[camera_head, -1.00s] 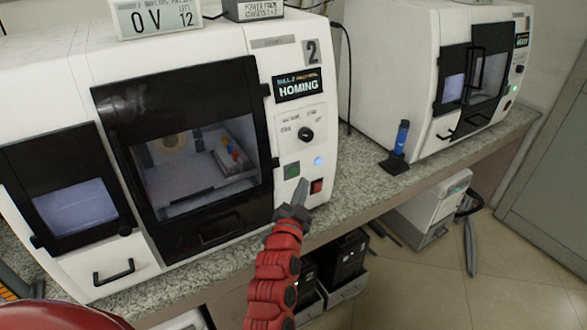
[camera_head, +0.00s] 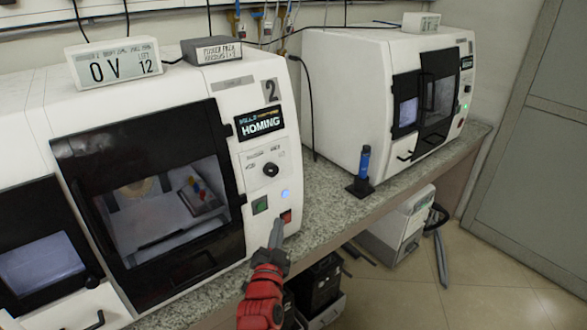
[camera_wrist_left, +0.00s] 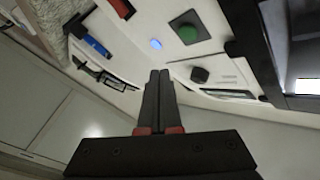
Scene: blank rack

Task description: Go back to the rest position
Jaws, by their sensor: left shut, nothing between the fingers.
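My left gripper (camera_head: 276,232) is shut and empty, on a red arm that comes up from the bottom of the head view. Its fingertips show just below and left of the red switch (camera_head: 286,217) on the front of the white milling machine (camera_head: 215,100). I cannot tell from the pictures whether they touch the machine. In the left wrist view the closed fingers (camera_wrist_left: 158,78) point toward the panel, with the green button (camera_wrist_left: 187,30) and a lit blue button (camera_wrist_left: 156,43) beyond them. The machine's display (camera_head: 261,123) reads HOMING. My right gripper is not in view.
A second white machine (camera_head: 350,85) stands on the granite counter (camera_head: 325,205) to the right. A blue tool on a black stand (camera_head: 362,165) sits between the machines. Black boxes (camera_head: 318,285) and a white unit (camera_head: 395,225) are below the counter. The floor at right is clear.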

